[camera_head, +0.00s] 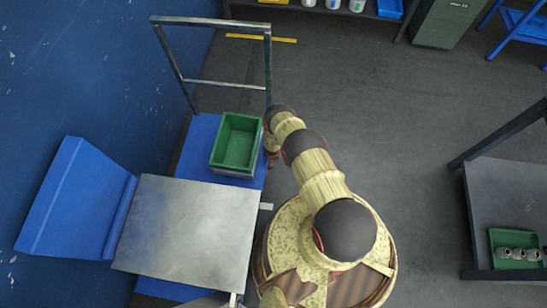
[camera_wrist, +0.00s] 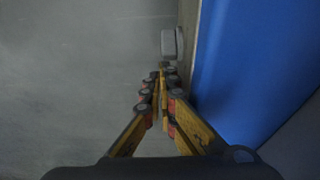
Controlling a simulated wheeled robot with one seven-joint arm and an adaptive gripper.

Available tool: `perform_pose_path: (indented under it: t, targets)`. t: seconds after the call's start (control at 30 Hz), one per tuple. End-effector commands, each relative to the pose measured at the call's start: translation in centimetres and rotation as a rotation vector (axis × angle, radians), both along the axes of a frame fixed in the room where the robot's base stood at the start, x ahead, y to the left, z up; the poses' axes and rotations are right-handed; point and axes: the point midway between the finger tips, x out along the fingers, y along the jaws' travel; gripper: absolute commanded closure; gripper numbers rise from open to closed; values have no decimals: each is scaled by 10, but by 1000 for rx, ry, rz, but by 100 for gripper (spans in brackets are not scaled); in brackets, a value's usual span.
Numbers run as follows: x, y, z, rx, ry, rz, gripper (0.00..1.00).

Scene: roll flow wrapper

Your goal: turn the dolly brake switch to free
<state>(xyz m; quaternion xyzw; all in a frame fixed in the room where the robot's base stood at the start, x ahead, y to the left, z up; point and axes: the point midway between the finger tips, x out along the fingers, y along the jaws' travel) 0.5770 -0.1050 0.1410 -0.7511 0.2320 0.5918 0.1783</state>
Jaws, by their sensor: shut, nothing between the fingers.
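The dolly (camera_head: 202,132) has a blue deck and a grey metal push frame (camera_head: 228,84) at its far end. Its blue deck (camera_wrist: 250,70) fills the right of the wrist view. A small light-grey block (camera_wrist: 172,42), possibly the brake switch, sits at the deck's edge; its marking cannot be read. My gripper (camera_wrist: 163,68) is shut and empty, its fingertips just short of the block in the picture; contact cannot be told. In the head view my gripper is mostly hidden by my arm beside the dolly. A small pale piece (camera_head: 266,206) shows farther down the dolly's right side.
A green crate (camera_head: 217,156) stands on the deck. A dark bench at right holds a green tray (camera_head: 497,262) with metal parts. The floor (camera_head: 400,110) between is clear.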

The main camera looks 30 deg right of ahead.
Motion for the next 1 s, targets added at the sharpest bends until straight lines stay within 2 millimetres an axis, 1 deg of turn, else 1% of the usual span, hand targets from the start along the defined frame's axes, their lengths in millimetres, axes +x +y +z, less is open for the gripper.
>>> perform_pose_path:
  t: [0.03, 1.0]
  targets:
    - [0, 0, 2, -2, -4, 1, 100]
    - [-3, 2, 6, -20, -41, 1, 100]
